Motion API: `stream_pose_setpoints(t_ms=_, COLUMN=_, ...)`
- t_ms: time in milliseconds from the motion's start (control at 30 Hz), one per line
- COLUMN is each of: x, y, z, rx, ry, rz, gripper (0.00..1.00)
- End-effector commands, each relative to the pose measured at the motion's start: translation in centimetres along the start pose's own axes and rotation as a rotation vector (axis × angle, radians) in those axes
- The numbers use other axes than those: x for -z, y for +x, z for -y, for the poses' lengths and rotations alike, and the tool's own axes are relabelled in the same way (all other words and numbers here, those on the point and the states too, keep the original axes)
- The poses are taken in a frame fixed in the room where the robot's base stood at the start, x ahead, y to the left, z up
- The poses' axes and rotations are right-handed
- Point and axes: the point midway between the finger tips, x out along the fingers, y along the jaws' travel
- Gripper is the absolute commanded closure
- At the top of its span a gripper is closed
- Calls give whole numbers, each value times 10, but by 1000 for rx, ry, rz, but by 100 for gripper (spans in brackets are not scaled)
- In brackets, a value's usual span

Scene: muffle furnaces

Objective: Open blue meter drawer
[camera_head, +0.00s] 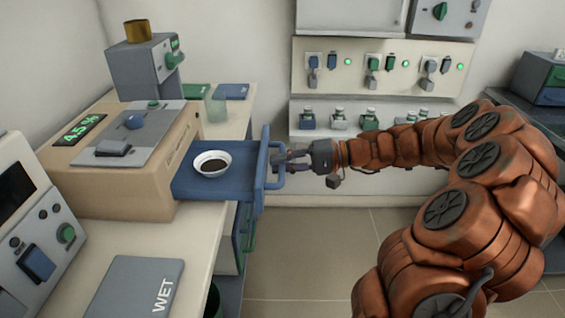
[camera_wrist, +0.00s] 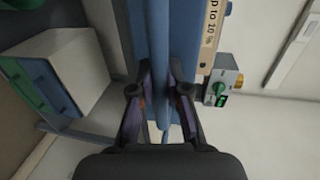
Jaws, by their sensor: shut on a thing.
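A white bowl with dark contents (camera_head: 212,163) stands in the drawer. My gripper (camera_head: 279,163) is at the blue handle (camera_head: 266,172) on the drawer's front. In the wrist view the blue handle bar (camera_wrist: 159,60) runs between the two fingers of my gripper (camera_wrist: 160,105), which are shut on it. The fingertips are partly hidden in the head view.
A glass (camera_head: 216,107) stands behind the drawer, and a grey device with a brass cup (camera_head: 138,32) is at the back. A grey WET pad (camera_head: 136,287) lies on the front counter. Free floor (camera_head: 325,250) lies right of the counter.

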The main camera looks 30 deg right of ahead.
Motion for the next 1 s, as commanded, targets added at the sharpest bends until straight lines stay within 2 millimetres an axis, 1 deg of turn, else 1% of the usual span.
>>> stream_pose_setpoints(t_ms=133, x=-1, y=0, z=-2, rx=-3, ry=1, rz=5, gripper=100)
stream_pose_setpoints(t_ms=167, x=-1, y=0, z=-2, rx=-3, ry=1, rz=5, gripper=82)
stream_pose_setpoints(t_ms=300, x=-1, y=0, z=-1, rx=-2, ry=1, rz=3, gripper=68)
stream_pose_setpoints(t_ms=400, x=-1, y=0, z=-1, rx=-1, ry=1, rz=1, gripper=59)
stream_pose_setpoints(t_ms=667, x=0, y=-1, z=-1, rx=0, ry=1, rz=0, gripper=59)
stream_pose_setpoints(t_ms=767, x=0, y=-5, z=0, rx=1, ry=1, rz=-2, gripper=59)
stream_pose_setpoints(t_ms=867, x=0, y=-16, z=0, rx=2, ry=0, rz=-2, gripper=59)
stream_pose_setpoints(t_ms=1000, x=2, y=-41, z=0, rx=-1, ry=-2, rz=-8, gripper=59)
